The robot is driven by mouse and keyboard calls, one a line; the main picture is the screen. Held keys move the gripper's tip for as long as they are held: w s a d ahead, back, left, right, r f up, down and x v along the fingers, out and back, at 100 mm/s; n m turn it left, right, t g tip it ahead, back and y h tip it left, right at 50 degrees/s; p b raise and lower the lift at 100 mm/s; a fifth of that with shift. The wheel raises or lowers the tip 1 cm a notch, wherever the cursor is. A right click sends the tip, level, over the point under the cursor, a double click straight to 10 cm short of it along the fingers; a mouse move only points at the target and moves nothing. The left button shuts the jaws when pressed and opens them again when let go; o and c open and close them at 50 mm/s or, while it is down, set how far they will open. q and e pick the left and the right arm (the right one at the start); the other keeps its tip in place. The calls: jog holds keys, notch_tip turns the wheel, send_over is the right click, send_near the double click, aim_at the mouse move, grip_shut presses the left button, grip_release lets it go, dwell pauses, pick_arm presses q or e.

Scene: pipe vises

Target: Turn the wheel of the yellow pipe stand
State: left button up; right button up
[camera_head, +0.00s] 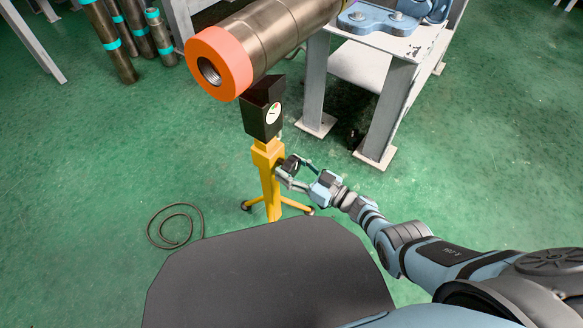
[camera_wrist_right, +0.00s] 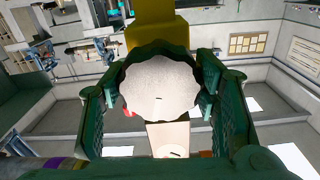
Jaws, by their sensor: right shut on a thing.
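The yellow pipe stand (camera_head: 268,177) stands on the floor in the head view, with a black head under the big pipe. Its small dark wheel (camera_head: 291,165) is on the right side of the post. My right gripper (camera_head: 287,174) is at the wheel, with a finger on either side. In the right wrist view the wheel (camera_wrist_right: 160,88) is a round, pale-faced knob with a scalloped dark rim. It sits between the two fingers of my right gripper (camera_wrist_right: 158,98), which are shut on it. Yellow stand metal (camera_wrist_right: 157,32) shows behind it. My left gripper is out of view.
A thick pipe (camera_head: 275,40) with an orange end ring lies over the stand. A grey steel table (camera_head: 390,85) stands to the right. A coiled cable (camera_head: 175,226) lies on the green floor at left. Several pipes with teal bands (camera_head: 112,45) stand at the back left.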

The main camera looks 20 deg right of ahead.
jog(key=shift+s+f, duration=0.1)
jog(key=o, duration=1.2)
jog(key=v, duration=1.2)
